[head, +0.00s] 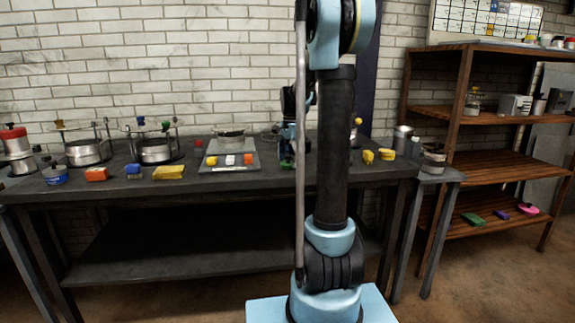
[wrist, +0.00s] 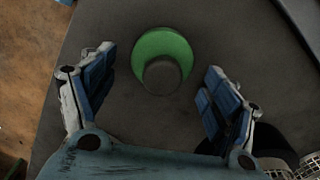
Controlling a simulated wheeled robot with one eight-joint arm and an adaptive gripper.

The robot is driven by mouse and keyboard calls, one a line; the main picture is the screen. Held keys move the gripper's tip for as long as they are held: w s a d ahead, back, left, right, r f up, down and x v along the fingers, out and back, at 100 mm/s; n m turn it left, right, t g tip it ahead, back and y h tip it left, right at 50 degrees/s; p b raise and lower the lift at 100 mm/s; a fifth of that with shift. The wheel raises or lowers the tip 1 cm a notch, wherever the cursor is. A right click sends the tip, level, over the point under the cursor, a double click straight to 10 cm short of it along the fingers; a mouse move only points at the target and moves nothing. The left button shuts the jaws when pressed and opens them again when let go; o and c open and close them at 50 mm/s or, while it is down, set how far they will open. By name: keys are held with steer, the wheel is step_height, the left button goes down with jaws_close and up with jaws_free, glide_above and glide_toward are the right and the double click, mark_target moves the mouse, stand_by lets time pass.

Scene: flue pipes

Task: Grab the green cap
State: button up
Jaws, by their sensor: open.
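The green cap (wrist: 152,42), a round green disc with a dark grey knob, lies on the dark table in the wrist view. It sits between and slightly beyond the fingertips of my gripper (wrist: 160,68), whose two blue-padded fingers are spread wide on either side without visibly touching it. In the head view my gripper (head: 288,140) points down over the table's front part, partly behind my own arm. A small green patch, apparently the cap (head: 287,164), shows just below it. The height between fingers and cap is hard to tell.
A scale-like tray (head: 228,168) with small blocks stands left of my gripper. Yellow pieces (head: 386,155) lie to the right. Metal pots (head: 155,150) stand farther left. In the wrist view, bare table (wrist: 230,40) surrounds the cap, and a metal container shows at lower right.

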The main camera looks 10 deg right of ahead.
steer(key=shift+f, duration=0.3)
steer(key=shift+c, duration=0.6)
steer(key=c, duration=1)
steer(key=shift+c, duration=0.2)
